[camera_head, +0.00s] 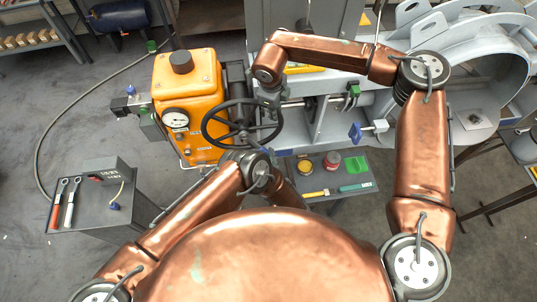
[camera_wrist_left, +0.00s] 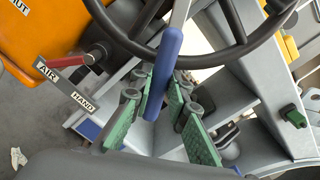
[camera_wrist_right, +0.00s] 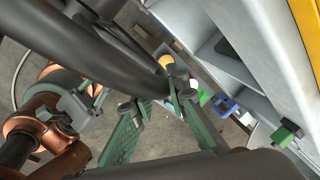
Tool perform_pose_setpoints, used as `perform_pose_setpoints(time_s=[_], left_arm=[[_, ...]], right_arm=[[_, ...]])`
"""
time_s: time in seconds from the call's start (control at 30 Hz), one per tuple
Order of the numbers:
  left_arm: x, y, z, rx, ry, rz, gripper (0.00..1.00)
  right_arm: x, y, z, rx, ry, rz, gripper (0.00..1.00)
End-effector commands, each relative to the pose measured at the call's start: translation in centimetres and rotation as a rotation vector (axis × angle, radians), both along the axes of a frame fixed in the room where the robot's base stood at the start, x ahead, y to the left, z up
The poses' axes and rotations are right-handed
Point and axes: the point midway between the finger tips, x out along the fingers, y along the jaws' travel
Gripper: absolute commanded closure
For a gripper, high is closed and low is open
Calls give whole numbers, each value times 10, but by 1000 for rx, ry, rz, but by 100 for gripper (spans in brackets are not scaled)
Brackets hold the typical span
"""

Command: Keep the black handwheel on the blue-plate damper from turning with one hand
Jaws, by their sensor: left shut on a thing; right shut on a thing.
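The black handwheel (camera_head: 242,124) stands in front of the orange actuator box (camera_head: 188,100) in the head view. My right gripper (camera_head: 271,98) is at the upper right of its rim. In the right wrist view the thick black rim (camera_wrist_right: 85,50) runs to the fingers of my right gripper (camera_wrist_right: 158,103), which are shut on it. My left gripper (camera_wrist_left: 162,98) is shut on a blue handle (camera_wrist_left: 166,65) just below the wheel, whose rim also shows in the left wrist view (camera_wrist_left: 222,56). In the head view my left fingers are mostly hidden under the wheel and wrist.
A red lever (camera_wrist_left: 68,61) beside an AIR/HAND label lies left of my left gripper. Green (camera_head: 353,91) and blue (camera_head: 356,132) handles stick out of the grey frame. A shelf with cans (camera_head: 332,161) and a side table with tools (camera_head: 95,215) stand near.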

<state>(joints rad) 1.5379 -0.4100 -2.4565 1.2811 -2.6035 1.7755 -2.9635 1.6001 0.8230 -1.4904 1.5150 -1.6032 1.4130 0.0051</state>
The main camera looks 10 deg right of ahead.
Motion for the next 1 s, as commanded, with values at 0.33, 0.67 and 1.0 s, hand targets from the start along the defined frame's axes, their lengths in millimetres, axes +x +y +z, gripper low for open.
perform_pose_setpoints(time_s=[0.33, 0.67, 1.0], left_arm=[[-2, 0, 0, 0, -1, 0, 100], [-11, 0, 1, -1, -3, -1, 100], [-12, 0, 1, -1, -4, -2, 100]], right_arm=[[1, -1, 0, -2, -1, -1, 100], [1, -1, 0, -2, -1, -1, 100], [1, -1, 0, -2, -1, -1, 100]])
